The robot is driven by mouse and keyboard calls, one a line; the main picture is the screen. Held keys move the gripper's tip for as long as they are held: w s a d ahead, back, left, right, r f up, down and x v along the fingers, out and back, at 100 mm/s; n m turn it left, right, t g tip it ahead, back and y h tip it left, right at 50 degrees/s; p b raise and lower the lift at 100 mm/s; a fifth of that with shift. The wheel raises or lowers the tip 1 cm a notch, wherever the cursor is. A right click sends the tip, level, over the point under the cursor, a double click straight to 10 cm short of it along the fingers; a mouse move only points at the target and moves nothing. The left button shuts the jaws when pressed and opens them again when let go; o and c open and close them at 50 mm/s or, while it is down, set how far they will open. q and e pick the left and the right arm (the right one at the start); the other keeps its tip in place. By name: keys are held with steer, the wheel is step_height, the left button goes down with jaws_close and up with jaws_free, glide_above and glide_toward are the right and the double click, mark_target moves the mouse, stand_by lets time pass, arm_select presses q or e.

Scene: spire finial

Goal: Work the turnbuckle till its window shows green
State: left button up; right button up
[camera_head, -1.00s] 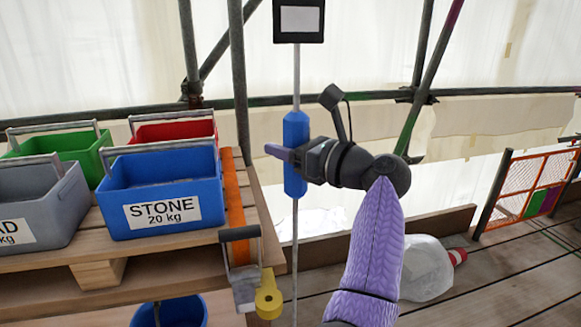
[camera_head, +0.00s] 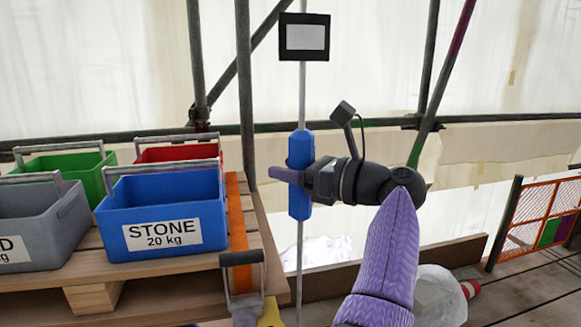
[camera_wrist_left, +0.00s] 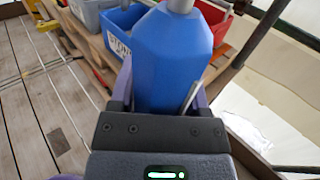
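The turnbuckle (camera_head: 300,150) is a blue faceted body on a thin upright grey rod. A black-framed panel (camera_head: 304,37) above it has a pale, whitish face; no green shows there. My left gripper (camera_head: 290,177) is at the lower half of the blue body, with its purple fingers on either side. In the left wrist view the turnbuckle (camera_wrist_left: 172,60) fills the space between the fingers (camera_wrist_left: 160,95). The body hides the fingertips, so I cannot tell whether they press on it. My right gripper is not in view.
A wooden pallet stand on the left holds a blue STONE bin (camera_head: 165,215), a grey bin (camera_head: 40,225), a green bin (camera_head: 70,168) and a red bin (camera_head: 180,152). Scaffold poles stand behind; an orange mesh barrier (camera_head: 540,215) is at right.

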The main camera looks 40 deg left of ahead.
arm_select(q)
steer(key=o, duration=0.3)
steer(key=shift+r, duration=0.1)
steer(key=shift+d, duration=0.1)
steer(key=w+d, duration=0.1)
steer(key=d, duration=0.8)
steer(key=shift+d, duration=0.4)
steer(key=shift+w, duration=0.1)
